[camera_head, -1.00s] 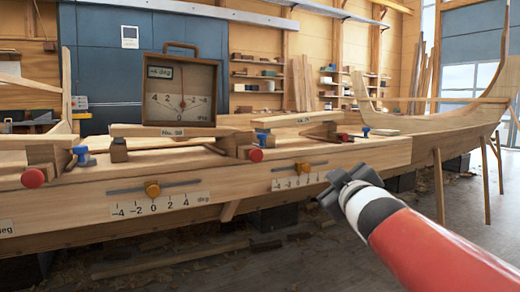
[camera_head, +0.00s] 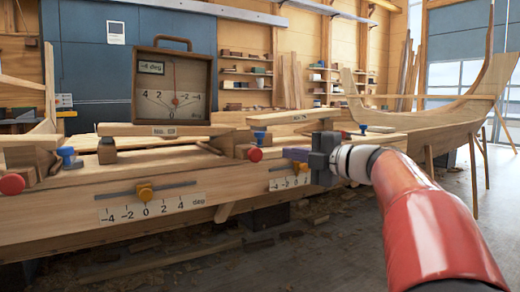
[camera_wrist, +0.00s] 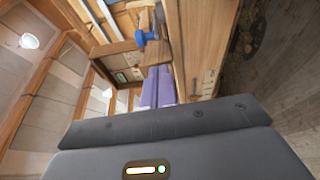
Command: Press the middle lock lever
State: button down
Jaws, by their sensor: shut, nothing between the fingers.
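Several blue levers stand along the wooden hull beam. The middle blue lever (camera_head: 259,135) is left of my gripper (camera_head: 288,154) in the head view, beside a wooden block. A red round knob (camera_head: 255,155) sits just below it. A blue lever, probably the same one, shows in the wrist view (camera_wrist: 147,38), past my fingertips and apart from them. My gripper's purple fingers also show in the wrist view (camera_wrist: 158,75); they are shut together and empty, pointing along the beam. Other blue levers are at the left (camera_head: 66,157) and right (camera_head: 363,129).
A boxed dial gauge (camera_head: 173,88) stands on the beam. Yellow knobs with degree scales (camera_head: 150,207) line its side; my gripper partly hides the right scale (camera_head: 287,183). Open floor lies to the right.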

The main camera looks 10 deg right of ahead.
jog(key=p+x, duration=0.1)
jog(key=x, duration=0.9)
jog(key=shift+s, duration=0.1)
